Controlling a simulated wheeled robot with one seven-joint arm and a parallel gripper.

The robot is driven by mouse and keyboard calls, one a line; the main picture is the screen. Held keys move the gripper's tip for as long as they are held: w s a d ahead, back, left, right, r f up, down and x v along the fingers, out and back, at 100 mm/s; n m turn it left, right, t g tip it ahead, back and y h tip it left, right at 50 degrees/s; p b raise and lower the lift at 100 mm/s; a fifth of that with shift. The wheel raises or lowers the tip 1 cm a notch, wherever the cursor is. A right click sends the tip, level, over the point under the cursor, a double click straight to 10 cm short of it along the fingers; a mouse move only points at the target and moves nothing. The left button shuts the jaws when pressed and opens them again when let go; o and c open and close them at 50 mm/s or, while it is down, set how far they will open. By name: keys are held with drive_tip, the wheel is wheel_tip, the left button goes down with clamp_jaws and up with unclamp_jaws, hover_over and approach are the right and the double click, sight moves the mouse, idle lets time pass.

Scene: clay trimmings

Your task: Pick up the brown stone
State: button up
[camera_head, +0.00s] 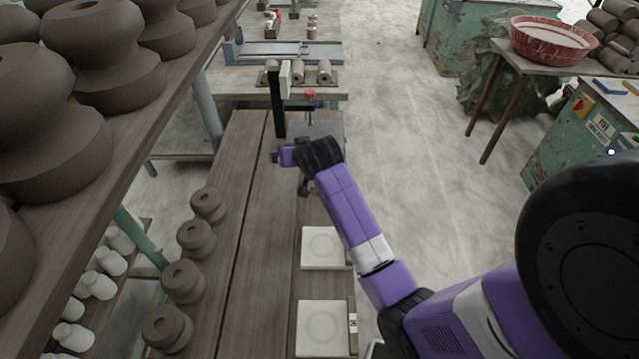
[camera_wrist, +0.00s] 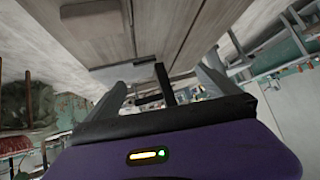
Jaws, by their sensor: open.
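I cannot pick out a brown stone for certain in either view. The nearest brown things are several rounded, grey-brown clay pieces with a hole on top, standing in a row along the bench's left side; the farthest is a clay piece (camera_head: 208,203). My gripper (camera_wrist: 163,84) shows in the wrist view with its two grey fingers spread apart and nothing seen held between them.
Two pale square slabs, a farther slab (camera_head: 322,248) and a nearer slab (camera_head: 322,329), lie on the bench. A shelf (camera_head: 150,100) with large clay forms overhangs at left. A red basin (camera_head: 553,40) stands on a side table at right. Open floor (camera_head: 400,130) lies right of the bench.

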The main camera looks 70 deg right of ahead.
drive_tip(key=s+f+m+g+y, duration=0.3)
drive_tip(key=s+f+g, duration=0.3)
drive_tip(key=s, duration=0.1)
drive_tip(key=shift+w+d+r+p+x, duration=0.15)
drive_tip(key=shift+p+x, duration=0.1)
drive_tip(key=shift+x, duration=0.9)
drive_tip(key=shift+d+p+x, duration=0.2)
drive_tip(key=shift+p+x, duration=0.1)
drive_tip(key=shift+x, duration=0.85)
drive_tip(key=shift+w+d+r+p+x, duration=0.15)
drive_tip(key=shift+p+x, duration=0.1)
drive_tip(key=shift+x, duration=0.9)
drive_tip(key=shift+f, duration=0.1)
drive_tip(key=shift+t, duration=0.3)
drive_tip(key=c, duration=1.6)
wheel_tip(320, 180, up, 20)
drive_tip(key=shift+r+b, duration=0.1)
drive_tip(key=shift+b, duration=1.05)
